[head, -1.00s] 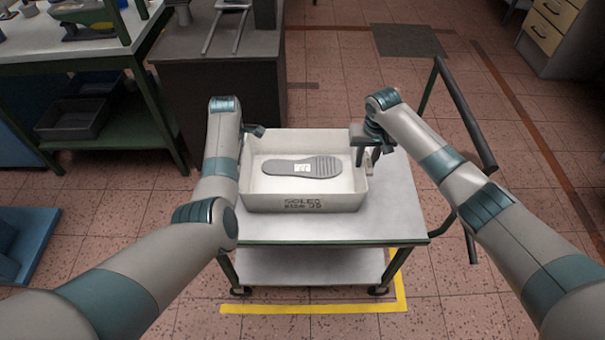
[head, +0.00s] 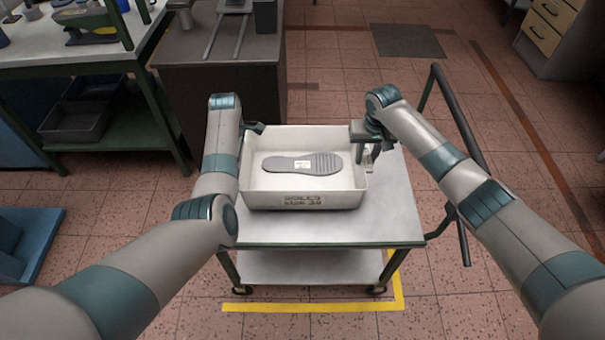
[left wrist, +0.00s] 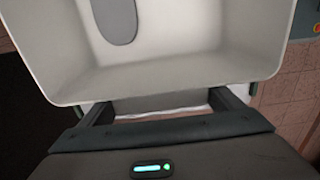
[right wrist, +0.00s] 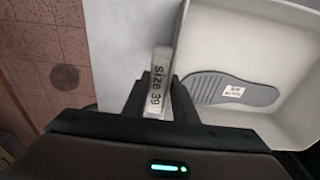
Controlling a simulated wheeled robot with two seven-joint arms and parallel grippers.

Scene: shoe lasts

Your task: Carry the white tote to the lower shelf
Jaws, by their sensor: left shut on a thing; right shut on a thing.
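The white tote (head: 302,199) is over the top of the small cart (head: 390,225), and I cannot tell whether it touches it. A grey shoe sole (head: 322,163) with a white label lies in the tote. My left gripper (head: 256,128) is at the tote's left end; the left wrist view shows its fingers (left wrist: 165,105) at the tote's wall. My right gripper (head: 366,150) is at the right end. In the right wrist view a pale "size 39" piece (right wrist: 158,85) stands between its fingers, beside the tote's wall. The cart's lower shelf (head: 310,266) is bare.
A dark handle bar (head: 465,120) rises at the cart's right side. Yellow tape (head: 310,306) marks the floor around the cart's feet. A grey cabinet (head: 222,85) and a green-framed bench (head: 120,130) stand at the back left. The floor to the right is mostly clear.

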